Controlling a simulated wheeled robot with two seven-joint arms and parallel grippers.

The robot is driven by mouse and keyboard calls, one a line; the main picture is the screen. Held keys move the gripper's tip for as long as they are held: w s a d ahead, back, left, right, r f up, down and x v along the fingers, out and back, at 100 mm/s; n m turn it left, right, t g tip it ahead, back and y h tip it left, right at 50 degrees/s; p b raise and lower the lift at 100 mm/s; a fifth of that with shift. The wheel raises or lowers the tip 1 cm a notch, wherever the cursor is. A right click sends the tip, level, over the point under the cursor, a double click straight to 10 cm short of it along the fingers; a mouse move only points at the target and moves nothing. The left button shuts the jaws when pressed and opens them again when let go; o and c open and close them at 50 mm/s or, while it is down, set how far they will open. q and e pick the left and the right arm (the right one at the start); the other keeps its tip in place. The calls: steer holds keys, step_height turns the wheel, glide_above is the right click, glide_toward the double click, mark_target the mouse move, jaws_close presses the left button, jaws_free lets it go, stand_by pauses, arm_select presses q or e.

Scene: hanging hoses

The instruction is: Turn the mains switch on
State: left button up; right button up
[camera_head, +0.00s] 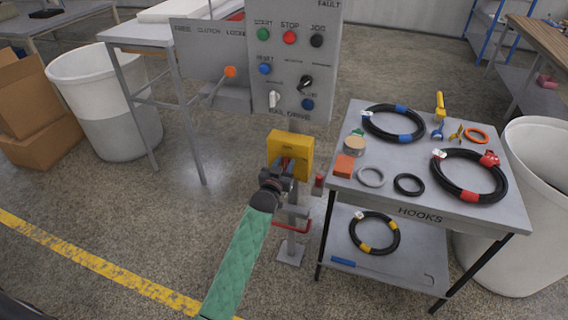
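The mains switch appears to be the yellow box (306,144) low on the post under the grey control panel (292,20). A dark red part shows at its front, largely hidden by my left gripper (284,166). My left arm, in a green sleeve, reaches up from the bottom of the view. The gripper's fingertips are at the front of the box, over or against the red part. Whether they touch or grip it cannot be told. The handle's exact angle is hidden. My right gripper is out of view.
The panel carries coloured buttons, a black knob (306,83) and a white knob (274,99). A side plate has an orange-tipped lever (230,72). A red bar (291,227) sticks out below the box. The hooks table (424,209) with coiled hoses stands close on the right.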

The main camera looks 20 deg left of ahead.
arm_select(q)
jaws_close()
steer(key=shift+w+d+m, duration=0.1)
steer(key=shift+m, duration=0.2)
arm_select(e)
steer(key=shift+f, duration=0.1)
arm_select(q)
steer(key=shift+d+m, duration=0.15)
steer(key=shift+m, duration=0.65)
steer(key=m, duration=0.3)
steer(key=shift+d+f+p, duration=0.15)
steer(key=shift+d+p, duration=0.2)
steer(key=shift+p, duration=0.05)
steer(key=shift+d+f+m, duration=0.1)
steer(key=shift+d+m, duration=0.05)
steer(key=shift+m, duration=0.7)
steer(key=shift+d+f+m, duration=0.1)
steer(key=shift+d+m, duration=0.05)
steer(key=shift+m, duration=0.7)
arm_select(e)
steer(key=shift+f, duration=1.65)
